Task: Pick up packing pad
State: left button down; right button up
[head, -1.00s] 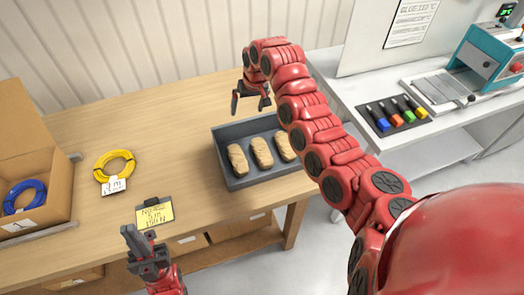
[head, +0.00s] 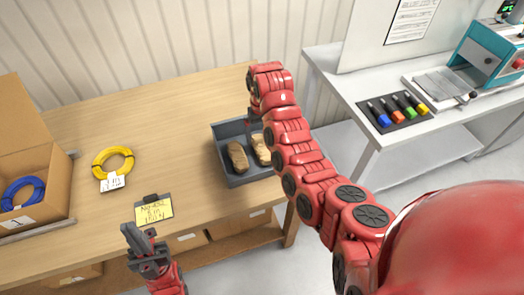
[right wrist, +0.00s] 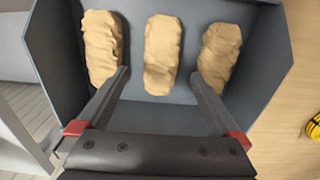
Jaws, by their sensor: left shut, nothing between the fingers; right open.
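Several tan, crumpled packing pads lie in a grey tray (head: 232,180) on the table. Two show in the head view, a left pad (head: 237,157) and another pad (head: 261,148); my right arm covers the rest. The right wrist view shows three in a row: left (right wrist: 102,48), middle (right wrist: 162,54) and right (right wrist: 218,55). My right gripper (right wrist: 159,74) is open above the tray, its fingertips on either side of the middle pad's near part; contact cannot be told. In the head view it is mostly hidden by its arm. My left gripper (head: 138,238) is shut and empty by the table's front edge.
On the table are a yellow cable coil (head: 113,162), a yellow note on a clipboard (head: 154,209) and a cardboard box (head: 50,160) holding a blue coil (head: 22,192). A white bench (head: 385,150) with coloured tools stands at the right.

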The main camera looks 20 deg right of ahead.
aim_at(262, 144)
jog(key=shift+f, duration=0.65)
notch_tip(262, 144, down, 4)
jog(key=shift+r+p, duration=0.1)
jog(key=shift+p, duration=0.95)
jog(key=shift+f, duration=0.4)
jog(key=c, duration=1.3)
jog(key=shift+r, duration=0.1)
